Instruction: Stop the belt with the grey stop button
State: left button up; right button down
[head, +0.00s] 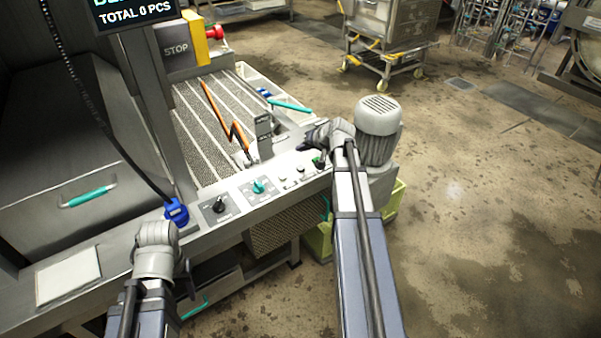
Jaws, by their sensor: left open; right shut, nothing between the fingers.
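The control panel (240,209) runs along the front of the belt machine. It carries a black knob (216,206), a teal knob (259,187), two small pale buttons (300,168) and a green button (317,161). I cannot tell which button is the grey stop. My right gripper (304,147) is shut and empty, above the right end of the panel near the buttons; contact cannot be made out. My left gripper (188,284) is open and empty, low in front of the machine's front edge, mostly hidden by its wrist.
The belt (205,125) lies behind the panel, with an orange bar (217,112) over it. A motor (378,130) stands right of the panel, above a yellow-green crate (393,202). Open floor lies to the right.

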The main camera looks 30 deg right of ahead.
aim_at(302, 169)
pick_arm(q)
jog(key=shift+f+b, duration=2.3)
jog(key=shift+f, duration=0.5)
pick_arm(e)
jog(key=shift+f, duration=2.8)
pick_arm(q)
jog(key=shift+f+b, duration=0.4)
pick_arm(e)
jog(key=shift+f, duration=0.4)
pick_arm(q)
jog(key=shift+f+b, duration=0.5)
jog(key=shift+b, duration=0.05)
pick_arm(e)
jog(key=shift+f, duration=0.55)
pick_arm(q)
jog(key=shift+r, duration=0.1)
pick_arm(e)
jog(key=shift+r, duration=0.1)
pick_arm(q)
jog(key=shift+r+p, duration=0.9)
jog(key=shift+p, duration=0.1)
pick_arm(e)
jog(key=shift+r, duration=0.9)
notch_tip(302, 169, up, 5)
jog(key=p, duration=0.5)
pick_arm(q)
notch_tip(302, 169, up, 5)
